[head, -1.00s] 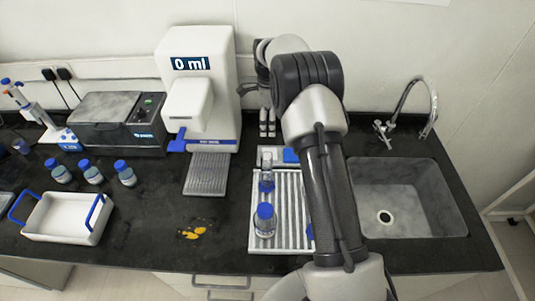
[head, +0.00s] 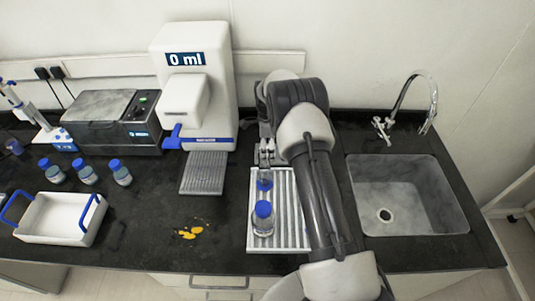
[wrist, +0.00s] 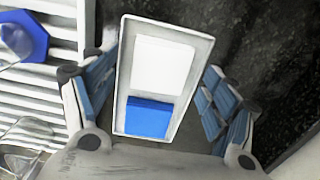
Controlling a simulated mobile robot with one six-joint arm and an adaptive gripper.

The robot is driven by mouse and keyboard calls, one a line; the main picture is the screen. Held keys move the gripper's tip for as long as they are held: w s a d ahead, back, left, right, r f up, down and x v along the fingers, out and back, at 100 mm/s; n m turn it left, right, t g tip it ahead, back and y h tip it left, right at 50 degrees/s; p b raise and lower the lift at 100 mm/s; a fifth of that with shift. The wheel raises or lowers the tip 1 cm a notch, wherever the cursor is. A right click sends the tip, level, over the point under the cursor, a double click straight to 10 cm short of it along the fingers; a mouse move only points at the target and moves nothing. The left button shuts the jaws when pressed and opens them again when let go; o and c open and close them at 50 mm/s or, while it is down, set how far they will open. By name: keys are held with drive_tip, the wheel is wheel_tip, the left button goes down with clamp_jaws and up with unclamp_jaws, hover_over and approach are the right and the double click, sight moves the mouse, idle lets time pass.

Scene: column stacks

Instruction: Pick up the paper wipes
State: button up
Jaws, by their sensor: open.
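The paper wipes appear to be the white-and-blue box (wrist: 162,60) in the middle of the wrist view, a pale rectangular pack with a white panel and a blue panel. My gripper (wrist: 158,78) is open, with one blue-padded finger on each side of the box. Gaps show between the fingers and the box, wider on the right. In the head view my gripper (head: 265,152) is at the back end of the slatted rack and hides the box.
The slatted rack (head: 290,215) holds a blue-capped bottle (head: 263,220) in front of my gripper, with another blue-based piece of glassware (head: 264,181) behind it. The dispenser (head: 198,95) stands to the left. The sink (head: 405,195) is to the right. Yellow scraps (head: 188,233) lie on the counter.

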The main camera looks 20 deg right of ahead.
drive_tip(key=shift+f, duration=0.55)
drive_tip(key=shift+c, duration=0.3)
drive_tip(key=c, duration=0.7)
drive_tip(key=shift+c, duration=0.2)
drive_tip(key=shift+r, duration=0.1)
wheel_tip(320, 180, up, 20)
drive_tip(key=p, duration=0.2)
drive_tip(key=shift+p, duration=0.35)
drive_tip(key=shift+o, duration=0.5)
drive_tip(key=c, duration=0.3)
